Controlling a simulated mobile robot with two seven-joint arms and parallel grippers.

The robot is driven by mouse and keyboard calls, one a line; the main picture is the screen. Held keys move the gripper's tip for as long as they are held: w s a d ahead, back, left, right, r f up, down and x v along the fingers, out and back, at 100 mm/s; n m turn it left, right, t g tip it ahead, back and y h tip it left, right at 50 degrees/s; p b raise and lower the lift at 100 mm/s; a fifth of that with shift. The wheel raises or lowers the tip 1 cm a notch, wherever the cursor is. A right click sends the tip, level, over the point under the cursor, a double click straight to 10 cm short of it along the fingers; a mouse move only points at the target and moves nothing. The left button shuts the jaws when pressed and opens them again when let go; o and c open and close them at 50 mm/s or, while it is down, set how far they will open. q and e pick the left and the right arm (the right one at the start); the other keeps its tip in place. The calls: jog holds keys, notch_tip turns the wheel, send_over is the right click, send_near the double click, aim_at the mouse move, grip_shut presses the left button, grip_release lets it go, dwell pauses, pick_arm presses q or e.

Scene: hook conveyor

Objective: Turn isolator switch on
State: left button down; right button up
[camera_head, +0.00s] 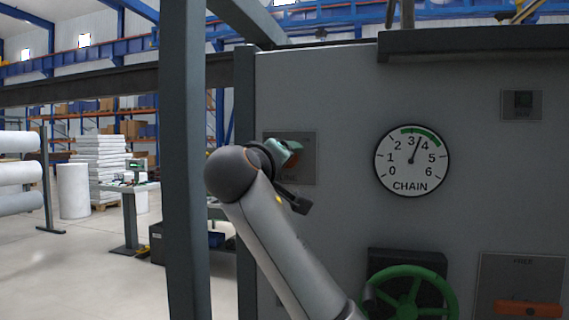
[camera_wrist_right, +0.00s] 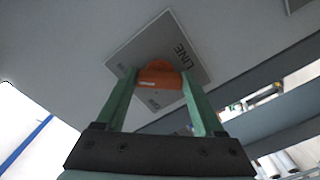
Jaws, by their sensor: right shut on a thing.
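An orange switch handle (camera_wrist_right: 160,77) sits on a square grey plate marked LINE (camera_wrist_right: 188,48) in the right wrist view. My right gripper (camera_wrist_right: 160,92) has its two green fingers on either side of this handle, shut on it. In the head view the switch plate (camera_head: 307,177) is on the left part of the grey panel, partly hidden by my right gripper (camera_head: 289,150). The plate's other small lettering is too blurred to read. My left gripper is in neither view.
The panel (camera_head: 330,90) carries a CHAIN dial (camera_head: 412,160), needle between 3 and 4. Below are a green handwheel (camera_head: 446,293) and another orange handle (camera_head: 528,308). A grey post (camera_head: 184,200) stands left of my right arm.

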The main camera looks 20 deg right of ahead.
jog(key=shift+f+m, duration=0.15)
jog(key=shift+m, duration=0.25)
jog(key=o, duration=1.4)
jog(key=b+v, duration=0.3)
jog(key=v, duration=0.9)
jog(key=shift+s+a, duration=0.2)
